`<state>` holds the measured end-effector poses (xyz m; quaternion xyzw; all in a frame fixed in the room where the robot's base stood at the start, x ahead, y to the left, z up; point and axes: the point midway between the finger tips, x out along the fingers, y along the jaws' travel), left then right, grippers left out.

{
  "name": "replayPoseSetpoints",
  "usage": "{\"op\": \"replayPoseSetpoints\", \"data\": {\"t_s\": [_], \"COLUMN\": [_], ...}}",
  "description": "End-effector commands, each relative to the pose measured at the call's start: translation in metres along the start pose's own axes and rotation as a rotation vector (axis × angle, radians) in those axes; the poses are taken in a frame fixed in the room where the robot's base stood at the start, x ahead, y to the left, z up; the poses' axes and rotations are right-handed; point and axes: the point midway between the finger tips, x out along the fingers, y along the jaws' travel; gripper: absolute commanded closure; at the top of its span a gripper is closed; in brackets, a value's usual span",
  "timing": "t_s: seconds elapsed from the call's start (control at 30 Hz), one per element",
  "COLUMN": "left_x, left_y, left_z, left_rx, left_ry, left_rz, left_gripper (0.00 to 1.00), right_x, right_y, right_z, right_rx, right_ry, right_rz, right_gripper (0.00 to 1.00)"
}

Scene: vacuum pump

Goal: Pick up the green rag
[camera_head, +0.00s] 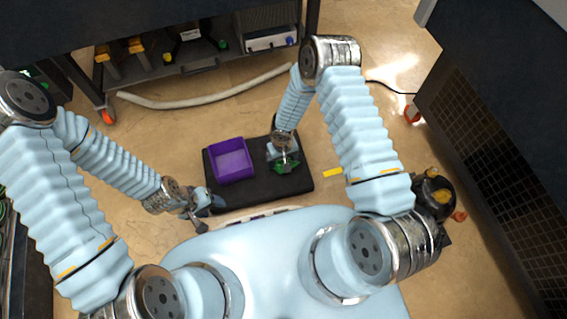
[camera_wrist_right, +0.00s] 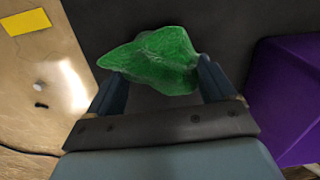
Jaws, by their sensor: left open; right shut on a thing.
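The green rag (camera_head: 286,166) is a crumpled cloth at the right part of a black mat (camera_head: 300,184) in the head view. My right gripper (camera_head: 284,158) is directly over it, pointing down. In the right wrist view the rag (camera_wrist_right: 157,60) spans the space between the two fingertips of my right gripper (camera_wrist_right: 160,85), which is shut on it. Whether the rag touches the mat is hard to tell. My left gripper (camera_head: 203,216) is open and empty at the mat's lower left edge.
A purple bin (camera_head: 231,160) stands on the mat left of the rag; it also shows in the right wrist view (camera_wrist_right: 290,95). A yellow strip (camera_head: 333,173) lies on the floor to the right. A dark cart (camera_head: 200,55) stands at the back, with a white hose (camera_head: 205,98) before it.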

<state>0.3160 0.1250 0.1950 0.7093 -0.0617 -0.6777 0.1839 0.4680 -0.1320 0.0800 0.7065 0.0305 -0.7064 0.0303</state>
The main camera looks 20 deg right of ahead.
Motion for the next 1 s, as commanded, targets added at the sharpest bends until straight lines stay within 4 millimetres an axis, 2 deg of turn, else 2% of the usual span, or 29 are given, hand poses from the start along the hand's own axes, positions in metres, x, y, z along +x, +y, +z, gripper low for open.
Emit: {"op": "replayPoseSetpoints", "data": {"t_s": [0.27,0.37,0.5,0.57,0.77,0.9,1.0], "left_x": [-0.001,-0.003,-0.007,-0.007,-0.01,-0.005,-0.004], "left_y": [0.0,0.001,0.002,0.002,0.003,0.001,0.001], "left_z": [0.0,0.0,0.0,0.0,-0.001,0.0,0.0], "left_rx": [0.0,0.0,0.0,0.0,-0.001,-0.001,0.0], "left_ry": [0.0,0.0,0.002,0.002,0.003,0.002,0.002], "left_rz": [0.0,0.0,-0.001,-0.001,-0.002,-0.002,-0.001], "left_gripper": [0.46,0.46,0.46,0.46,0.46,0.46,0.46], "right_x": [-0.004,-0.012,-0.035,-0.046,-0.097,-0.109,-0.118], "right_y": [0.0,0.0,0.0,-0.01,-0.042,-0.071,-0.086], "right_z": [0.0,-0.001,-0.002,0.006,0.035,0.06,0.074], "right_rx": [0.0,0.001,0.0,-0.009,-0.007,-0.009,-0.006], "right_ry": [0.001,0.002,0.003,0.002,0.003,0.001,0.001], "right_rz": [0.0,0.0,-0.001,0.001,0.0,0.001,0.001], "right_gripper": [0.47,0.47,0.47,0.47,0.47,0.47,0.47]}}
